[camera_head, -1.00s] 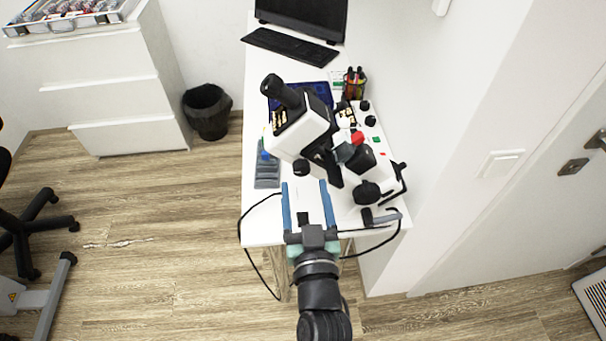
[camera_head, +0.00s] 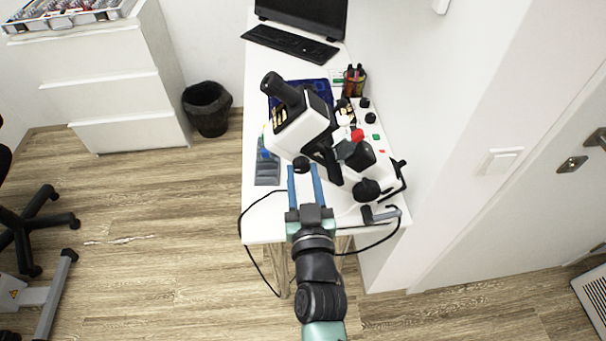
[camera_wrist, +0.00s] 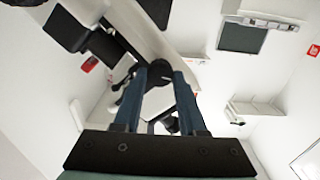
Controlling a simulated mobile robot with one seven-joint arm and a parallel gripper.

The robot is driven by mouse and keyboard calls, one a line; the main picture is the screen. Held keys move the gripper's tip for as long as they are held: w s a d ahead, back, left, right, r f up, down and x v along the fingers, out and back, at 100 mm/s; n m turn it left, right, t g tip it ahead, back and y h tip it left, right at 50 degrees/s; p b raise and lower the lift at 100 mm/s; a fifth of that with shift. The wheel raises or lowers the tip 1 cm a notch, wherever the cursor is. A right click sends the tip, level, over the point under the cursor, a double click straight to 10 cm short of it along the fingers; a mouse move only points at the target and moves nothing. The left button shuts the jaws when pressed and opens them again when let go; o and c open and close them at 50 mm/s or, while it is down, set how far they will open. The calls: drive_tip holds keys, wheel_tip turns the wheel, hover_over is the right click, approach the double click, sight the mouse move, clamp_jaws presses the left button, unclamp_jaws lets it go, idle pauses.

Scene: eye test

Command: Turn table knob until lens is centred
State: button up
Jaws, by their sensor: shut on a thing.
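A white microscope (camera_head: 300,130) with a black eyepiece tube (camera_head: 281,89) stands on the white table (camera_head: 262,224). A round black knob (camera_head: 302,164) is on its near side. My gripper (camera_head: 304,171) reaches in from the front, and its blue fingers are shut on this knob. In the wrist view the fingers of my gripper (camera_wrist: 159,70) slope towards each other, with the white and black microscope body (camera_wrist: 140,28) close by. I cannot make out the lens or whether it is centred.
A grey tray (camera_head: 267,168) lies left of the microscope. A pen holder (camera_head: 354,82), small coloured parts and a black clamp-like fixture (camera_head: 398,178) are to the right. A keyboard (camera_head: 290,45) and monitor are behind. A black bin (camera_head: 207,108) stands on the floor at left.

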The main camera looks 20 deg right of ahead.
clamp_jaws()
drive_tip(key=shift+m, duration=1)
drive_tip(key=o, duration=1)
unclamp_jaws()
drive_tip(key=shift+o, duration=0.2)
drive_tip(key=b+v, duration=0.1)
drive_tip(key=v, duration=1.2)
drive_tip(key=shift+b, duration=0.4)
